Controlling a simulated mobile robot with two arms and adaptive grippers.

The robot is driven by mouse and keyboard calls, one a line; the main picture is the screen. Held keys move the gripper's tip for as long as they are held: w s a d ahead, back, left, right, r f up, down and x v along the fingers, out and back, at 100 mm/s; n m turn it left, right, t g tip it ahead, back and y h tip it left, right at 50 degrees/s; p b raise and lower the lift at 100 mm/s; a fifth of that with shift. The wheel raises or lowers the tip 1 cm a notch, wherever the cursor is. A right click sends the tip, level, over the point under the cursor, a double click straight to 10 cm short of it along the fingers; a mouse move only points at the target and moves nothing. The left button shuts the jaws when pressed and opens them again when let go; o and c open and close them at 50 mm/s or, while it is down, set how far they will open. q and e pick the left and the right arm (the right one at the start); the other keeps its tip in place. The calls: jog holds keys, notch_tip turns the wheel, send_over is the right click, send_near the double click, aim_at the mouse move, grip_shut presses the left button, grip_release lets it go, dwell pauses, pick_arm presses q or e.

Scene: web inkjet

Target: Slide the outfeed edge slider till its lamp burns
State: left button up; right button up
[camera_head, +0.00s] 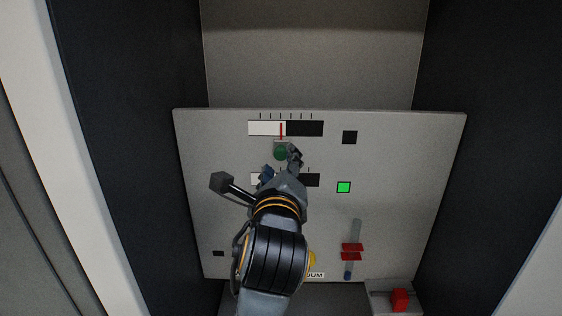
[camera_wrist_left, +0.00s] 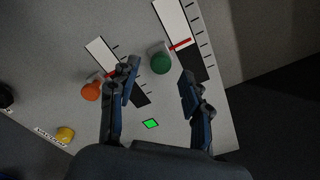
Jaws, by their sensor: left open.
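A grey panel (camera_head: 400,150) carries two slider scales, each part white and part black. The upper scale (camera_head: 305,129) has a red pointer (camera_head: 281,131) near the white-black border and a green knob (camera_head: 280,153) below it. Its neighbouring square lamp (camera_head: 349,137) is dark. The lower scale (camera_head: 313,180) is partly hidden by my arm; its orange knob (camera_wrist_left: 91,92) shows in the left wrist view. The lamp beside it (camera_head: 343,187) glows green. My left gripper (camera_head: 281,163) is open, its fingertips on either side of the green knob (camera_wrist_left: 161,64). No slider name is readable.
A black lever (camera_head: 221,183) juts out left of my arm. A slotted control with red markers (camera_head: 352,248) is at lower right, and a red block (camera_head: 400,299) stands below it. A yellow knob (camera_wrist_left: 65,134) is at the panel's lower edge. Dark walls flank the panel.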

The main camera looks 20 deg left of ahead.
aim_at(281, 155)
pick_arm(q)
jog(key=b+x, duration=0.1)
jog(key=x, duration=0.4)
jog(key=shift+s+d, duration=0.1)
grip_shut()
